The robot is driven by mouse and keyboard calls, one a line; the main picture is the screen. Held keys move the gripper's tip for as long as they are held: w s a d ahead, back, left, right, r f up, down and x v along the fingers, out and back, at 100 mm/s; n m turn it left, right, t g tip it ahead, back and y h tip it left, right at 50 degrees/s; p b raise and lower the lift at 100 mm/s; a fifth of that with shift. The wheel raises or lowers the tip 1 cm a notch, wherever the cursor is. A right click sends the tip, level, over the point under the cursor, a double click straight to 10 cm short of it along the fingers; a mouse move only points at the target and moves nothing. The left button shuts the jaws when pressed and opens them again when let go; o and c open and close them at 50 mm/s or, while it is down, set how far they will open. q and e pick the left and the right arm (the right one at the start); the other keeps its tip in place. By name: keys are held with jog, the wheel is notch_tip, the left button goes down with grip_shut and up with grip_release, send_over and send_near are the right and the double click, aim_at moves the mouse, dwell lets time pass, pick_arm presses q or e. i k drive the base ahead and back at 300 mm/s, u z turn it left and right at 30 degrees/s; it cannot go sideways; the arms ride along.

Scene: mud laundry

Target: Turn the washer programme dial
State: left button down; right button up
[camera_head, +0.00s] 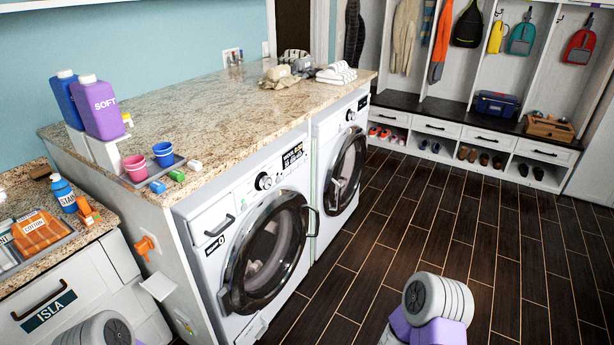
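The nearer white front-loading machine (215,225) stands under the granite counter, with its round dark-rimmed door (268,252) closed. Its programme dial (263,181) is a dark-faced knob on the upper front panel, left of a lit display (292,155). A second white machine (325,140) stands to its right with a similar dial (350,115). Which of the two is the washer, I cannot read from labels. Parts of my arms show at the bottom left and bottom right, apart from both machines. Neither gripper is in view.
The granite counter (215,110) holds purple and blue bottles, a tray with small cups, and folded cloths. A lower counter with a drawer stands left. An orange fitting (145,244) sticks out beside the nearer machine. Dark floor (385,260) in front is clear; cubbies stand behind.

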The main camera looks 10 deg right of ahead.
aim_at(263, 182)
jog(key=u, duration=0.2)
jog(key=i, duration=1)
jog(key=u, duration=0.7)
